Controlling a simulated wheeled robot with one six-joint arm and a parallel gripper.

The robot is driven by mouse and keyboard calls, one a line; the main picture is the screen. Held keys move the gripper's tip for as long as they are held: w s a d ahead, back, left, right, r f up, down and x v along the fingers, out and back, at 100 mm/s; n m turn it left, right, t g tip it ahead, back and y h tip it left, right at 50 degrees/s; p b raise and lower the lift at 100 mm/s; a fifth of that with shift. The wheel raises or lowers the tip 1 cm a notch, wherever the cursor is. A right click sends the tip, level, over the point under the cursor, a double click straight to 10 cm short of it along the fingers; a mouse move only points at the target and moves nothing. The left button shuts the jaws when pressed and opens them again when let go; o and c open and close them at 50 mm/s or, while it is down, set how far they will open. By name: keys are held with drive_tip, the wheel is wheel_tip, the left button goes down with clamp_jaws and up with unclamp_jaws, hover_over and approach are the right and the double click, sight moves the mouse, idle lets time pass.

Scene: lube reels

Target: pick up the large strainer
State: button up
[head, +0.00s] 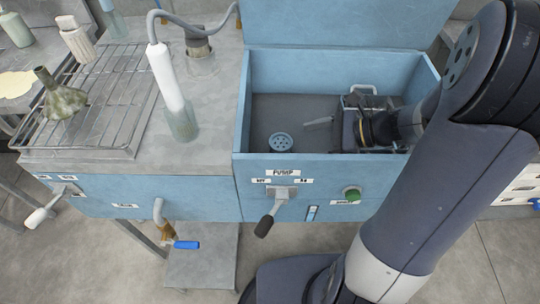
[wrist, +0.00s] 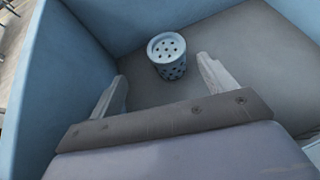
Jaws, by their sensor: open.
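A pale blue-grey perforated strainer (head: 281,142), shaped like a short cup, stands upright on the floor of the blue open box. No other strainer shows for comparing size. It also shows in the wrist view (wrist: 170,70), beyond my fingertips and between their lines. My gripper (wrist: 162,70) is open and empty, its two pale fingers spread wide, pointing toward the strainer but apart from it. In the head view my gripper (head: 335,126) is inside the box, right of the strainer; my arm hides the box's right part.
The blue box (head: 310,166) has walls all around and a raised lid (head: 340,22) behind. A pump lever (head: 271,214) and green button (head: 351,194) are on its front. Left are a wire rack (head: 115,105), a funnel (head: 60,97) and a hose nozzle (head: 166,75).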

sight(279, 143)
drive_tip(key=x, duration=0.4)
drive_tip(key=shift+w+d+f+b, duration=0.1)
drive_tip(key=shift+w+f+b, duration=0.25)
drive_tip(key=shift+w, duration=0.05)
drive_tip(key=shift+r+b+x, duration=0.2)
drive_tip(key=shift+b+x, duration=0.05)
drive_tip(key=shift+x, duration=1.3)
drive_tip(key=shift+r+b+x, duration=0.15)
drive_tip(key=shift+b+x, duration=0.05)
drive_tip(key=shift+x, duration=1.35)
drive_tip(key=shift+w, duration=0.1)
drive_tip(key=c, duration=1.2)
